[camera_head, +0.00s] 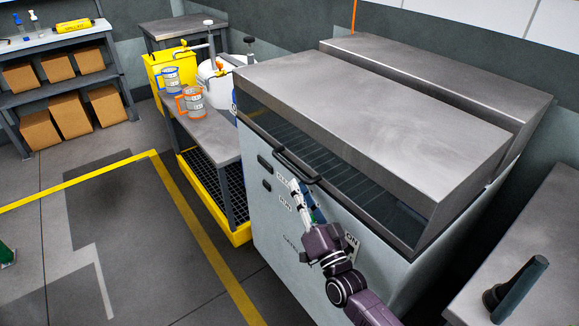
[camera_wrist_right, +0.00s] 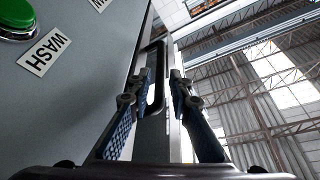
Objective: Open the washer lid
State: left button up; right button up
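The washer (camera_head: 290,235) is a grey cabinet with a steel lid (camera_head: 385,120) that has a dark glass front. The lid looks down and closed. Its black bar handle (camera_head: 291,161) sits at the front left edge of the lid. My right gripper (camera_head: 294,184) is at the washer's front, just below the handle. In the right wrist view the gripper (camera_wrist_right: 160,76) has its two fingers apart, with the dark handle (camera_wrist_right: 156,92) showing between them. I cannot tell whether they touch it. My left gripper is not in view.
A green button (camera_wrist_right: 15,16) and a WASH label (camera_wrist_right: 45,54) are on the front panel. A bench (camera_head: 212,138) with tins and a yellow grated tray (camera_head: 240,236) stands left of the washer. A table (camera_head: 535,260) is close on the right.

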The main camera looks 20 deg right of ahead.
aim_at(289, 164)
jog(key=shift+p+x, duration=0.45)
jog(key=shift+x, duration=3.45)
jog(key=shift+s, duration=0.1)
grip_shut()
jog(key=shift+r, duration=0.1)
